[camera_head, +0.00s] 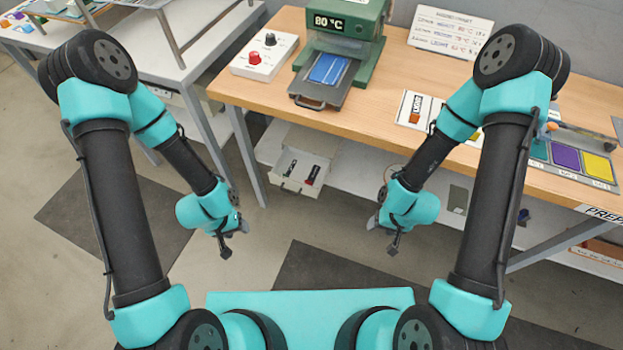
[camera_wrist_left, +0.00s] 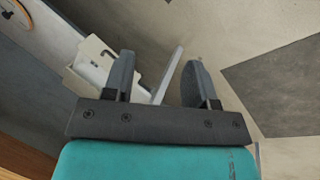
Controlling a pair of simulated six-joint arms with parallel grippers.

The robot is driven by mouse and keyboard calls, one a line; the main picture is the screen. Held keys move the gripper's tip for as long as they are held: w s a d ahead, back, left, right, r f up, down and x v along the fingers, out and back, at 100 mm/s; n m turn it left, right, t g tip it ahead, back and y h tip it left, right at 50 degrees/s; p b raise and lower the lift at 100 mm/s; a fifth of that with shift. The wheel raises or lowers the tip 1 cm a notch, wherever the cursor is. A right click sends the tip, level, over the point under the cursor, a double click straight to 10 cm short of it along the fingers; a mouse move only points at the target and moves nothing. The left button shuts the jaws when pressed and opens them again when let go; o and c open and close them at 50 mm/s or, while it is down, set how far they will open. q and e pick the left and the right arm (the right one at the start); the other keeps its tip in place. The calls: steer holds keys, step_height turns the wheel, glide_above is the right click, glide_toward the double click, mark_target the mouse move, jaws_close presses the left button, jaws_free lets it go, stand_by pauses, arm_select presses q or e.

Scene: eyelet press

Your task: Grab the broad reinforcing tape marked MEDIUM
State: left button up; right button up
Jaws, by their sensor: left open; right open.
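I cannot make out a tape marked MEDIUM in either view. A white card (camera_head: 409,122) on the wooden bench carries a small orange patch and a dark label that seems to read LIGHT. My right arm hides part of this card. My left gripper (camera_head: 230,243) hangs over the floor in front of the bench, apart from everything. In the left wrist view its two fingers (camera_wrist_left: 160,80) are spread with nothing between them. My right gripper (camera_head: 384,238) also hangs in front of the bench, open and apart from the things on it.
A green press (camera_head: 343,38) reading 80 °C has a blue piece (camera_head: 328,69) on its tray. A control box (camera_head: 264,54) stands left of it. A tray with teal, purple and yellow squares (camera_head: 597,167) lies at right. An open white box (camera_head: 300,160) sits below.

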arm_select(q)
steer(key=shift+o, duration=1.3)
steer(key=shift+w, duration=0.1)
steer(key=w+d+f+m+y, duration=0.2)
steer(key=w+d+f+m, duration=0.1)
steer(key=w+d, duration=0.8)
steer(key=w+d+f+m+y, duration=0.1)
steer(key=w+d+f+m, duration=0.2)
steer(key=w+d, duration=0.8)
steer(key=w+f, duration=0.1)
steer(key=w, duration=0.5)
steer(key=shift+w+d+f+g+y, duration=0.15)
steer(key=shift+w+d+g+y, duration=0.15)
steer(key=shift+g+y, duration=0.1)
steer(key=shift+f, duration=0.1)
steer(key=shift+f, duration=3.45)
